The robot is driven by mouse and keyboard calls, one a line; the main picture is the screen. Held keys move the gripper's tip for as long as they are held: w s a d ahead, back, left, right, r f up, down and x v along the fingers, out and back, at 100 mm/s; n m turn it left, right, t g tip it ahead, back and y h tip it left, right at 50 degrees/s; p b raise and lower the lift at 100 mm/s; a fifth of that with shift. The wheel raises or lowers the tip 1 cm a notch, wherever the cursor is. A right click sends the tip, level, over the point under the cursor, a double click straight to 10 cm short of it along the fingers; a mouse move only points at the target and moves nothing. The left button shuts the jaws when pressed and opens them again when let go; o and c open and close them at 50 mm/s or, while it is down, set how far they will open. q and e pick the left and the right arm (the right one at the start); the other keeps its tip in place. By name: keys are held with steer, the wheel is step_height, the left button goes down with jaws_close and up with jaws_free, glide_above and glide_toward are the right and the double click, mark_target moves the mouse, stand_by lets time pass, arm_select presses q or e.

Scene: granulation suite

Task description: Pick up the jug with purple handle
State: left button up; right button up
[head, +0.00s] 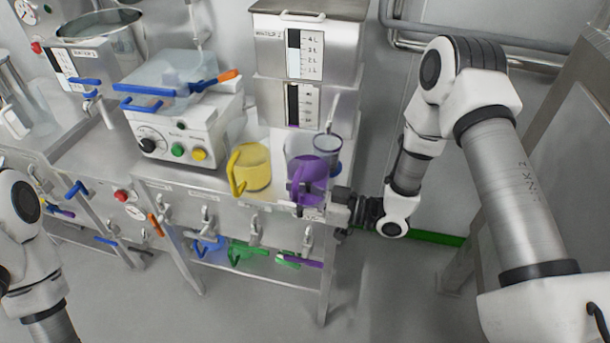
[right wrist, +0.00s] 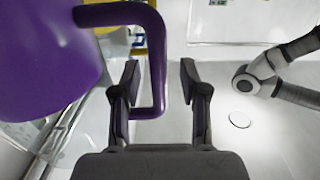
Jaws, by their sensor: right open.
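The jug with the purple handle (head: 309,172) stands near the right front corner of the steel bench (head: 270,202). Its purple body fills the left of the right wrist view (right wrist: 45,60), and its looped handle (right wrist: 158,65) shows between my right gripper's two fingers. My right gripper (head: 337,207) is open at the bench's right edge, close beside the jug; in the right wrist view its fingers (right wrist: 159,78) stand either side of the handle's upright part, apart from it. Part of the jug's lower front is hidden in the head view. My left gripper is out of view.
A yellow jug (head: 252,168) stands left of the purple one. A clear dark-rimmed vessel (head: 328,150) stands close behind it. A steel dispenser (head: 305,60) rises at the back. Blue and green jugs lie on the shelf below. Floor is clear in front.

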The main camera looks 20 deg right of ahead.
steer(key=shift+d, duration=0.2)
jaws_close()
steer(key=shift+a, duration=0.1)
steer(key=shift+r, duration=0.1)
